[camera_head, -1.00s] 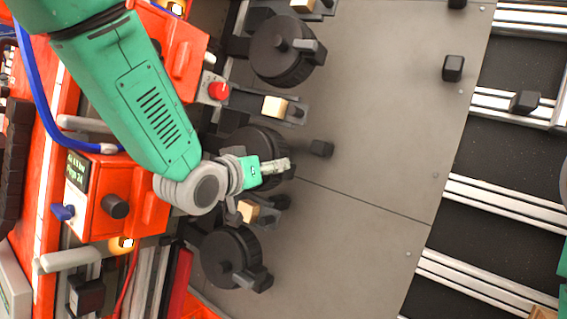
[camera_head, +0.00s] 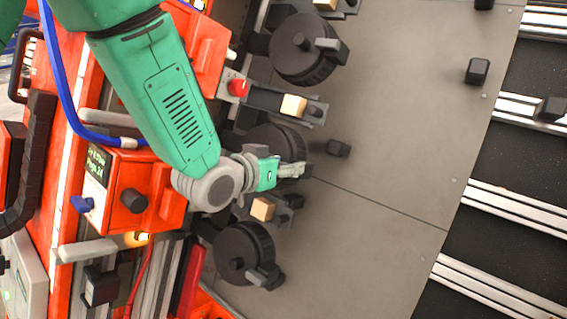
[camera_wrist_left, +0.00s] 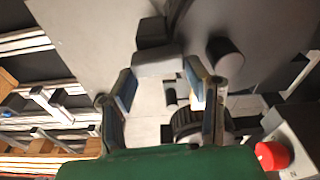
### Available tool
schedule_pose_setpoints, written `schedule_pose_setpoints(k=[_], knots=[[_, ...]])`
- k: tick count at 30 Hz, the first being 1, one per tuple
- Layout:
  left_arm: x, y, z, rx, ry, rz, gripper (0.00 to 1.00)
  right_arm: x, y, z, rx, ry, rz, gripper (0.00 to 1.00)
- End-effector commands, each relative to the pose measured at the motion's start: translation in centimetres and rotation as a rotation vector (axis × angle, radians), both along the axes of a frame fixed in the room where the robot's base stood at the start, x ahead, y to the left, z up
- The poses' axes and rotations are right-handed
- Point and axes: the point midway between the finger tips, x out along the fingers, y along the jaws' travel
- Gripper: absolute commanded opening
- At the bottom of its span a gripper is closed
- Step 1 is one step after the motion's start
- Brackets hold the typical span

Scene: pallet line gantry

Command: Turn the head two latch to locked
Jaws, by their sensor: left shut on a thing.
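The middle black round head (camera_head: 272,138), which I take for head two, is partly covered by my left gripper (camera_head: 296,171) in the head view. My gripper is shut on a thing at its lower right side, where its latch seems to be. In the left wrist view, a dark grey block (camera_wrist_left: 158,62), likely the latch, sits between the tips of the two fingers of my left gripper (camera_wrist_left: 160,78). The fingers stand apart with the block between them. The latch's exact angle is hidden in the head view. My right gripper is not in view.
Similar black heads with levers stand above (camera_head: 303,48) and below (camera_head: 243,252). A red button (camera_head: 238,88) and a tan block (camera_head: 293,106) are close by. The grey plate (camera_head: 400,130) is mostly clear.

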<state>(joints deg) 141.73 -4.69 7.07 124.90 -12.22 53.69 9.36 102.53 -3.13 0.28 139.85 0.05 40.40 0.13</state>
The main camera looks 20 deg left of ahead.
Motion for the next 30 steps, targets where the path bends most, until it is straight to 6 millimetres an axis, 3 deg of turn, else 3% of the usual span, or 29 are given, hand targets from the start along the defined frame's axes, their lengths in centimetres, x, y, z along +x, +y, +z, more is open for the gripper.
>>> schedule_pose_setpoints(k=[4, 13, 14, 23, 30], knots=[[-0.2, 0.1, -0.4, 0.107, -0.027, -0.055, 0.14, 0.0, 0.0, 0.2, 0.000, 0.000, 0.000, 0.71], [-0.2, 0.0, -0.5, 0.117, -0.030, -0.063, 0.14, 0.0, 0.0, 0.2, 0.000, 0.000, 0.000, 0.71], [-0.2, 0.0, -0.5, 0.117, -0.030, -0.063, 0.52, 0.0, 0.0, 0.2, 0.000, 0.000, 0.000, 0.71], [-0.4, 0.2, -0.1, 0.115, -0.034, -0.060, 0.52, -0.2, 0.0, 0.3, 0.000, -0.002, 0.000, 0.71], [-3.4, 1.3, 1.0, 0.114, -0.034, -0.059, 0.52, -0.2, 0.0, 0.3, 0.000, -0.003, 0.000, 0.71]])
